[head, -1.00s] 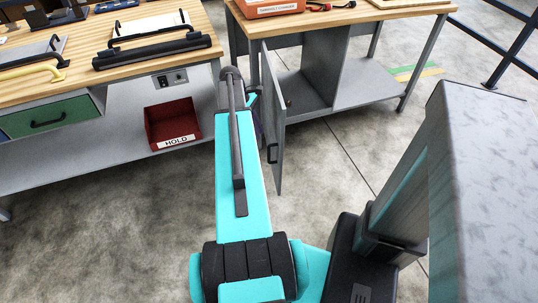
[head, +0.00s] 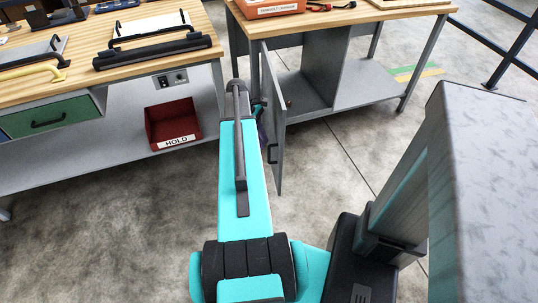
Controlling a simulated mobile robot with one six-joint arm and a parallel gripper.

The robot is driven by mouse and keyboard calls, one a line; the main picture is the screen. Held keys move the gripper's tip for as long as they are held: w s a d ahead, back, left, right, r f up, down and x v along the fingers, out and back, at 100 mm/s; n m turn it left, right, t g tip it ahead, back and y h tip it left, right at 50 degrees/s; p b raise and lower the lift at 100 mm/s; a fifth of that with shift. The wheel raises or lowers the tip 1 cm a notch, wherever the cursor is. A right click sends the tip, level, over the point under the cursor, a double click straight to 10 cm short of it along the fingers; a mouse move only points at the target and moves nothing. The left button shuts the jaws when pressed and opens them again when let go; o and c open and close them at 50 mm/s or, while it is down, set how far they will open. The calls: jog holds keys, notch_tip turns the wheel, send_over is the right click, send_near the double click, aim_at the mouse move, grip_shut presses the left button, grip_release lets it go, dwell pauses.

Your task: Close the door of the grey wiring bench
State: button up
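The grey wiring bench (head: 359,84) stands at the upper right in the head view, with a wooden top and a grey cabinet under it. Its grey door (head: 275,115) stands wide open, swung out towards me, and shows nearly edge-on. My turquoise arm reaches forward just left of the door. Small turquoise and dark parts of the arm's far end show between my arm and the door. My gripper's fingers are hidden behind my arm and the door. I cannot tell whether they touch the door.
Another workbench (head: 95,160) stands at left, with a green drawer (head: 50,117) and a red HOLD bin (head: 172,122) on its lower shelf. An orange-red box (head: 268,8) sits on the grey bench. Bare concrete floor (head: 325,220) lies right of the door.

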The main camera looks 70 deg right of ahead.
aim_at(269, 161)
jog(key=shift+x, duration=4.45)
jog(key=shift+c, duration=0.2)
grip_shut()
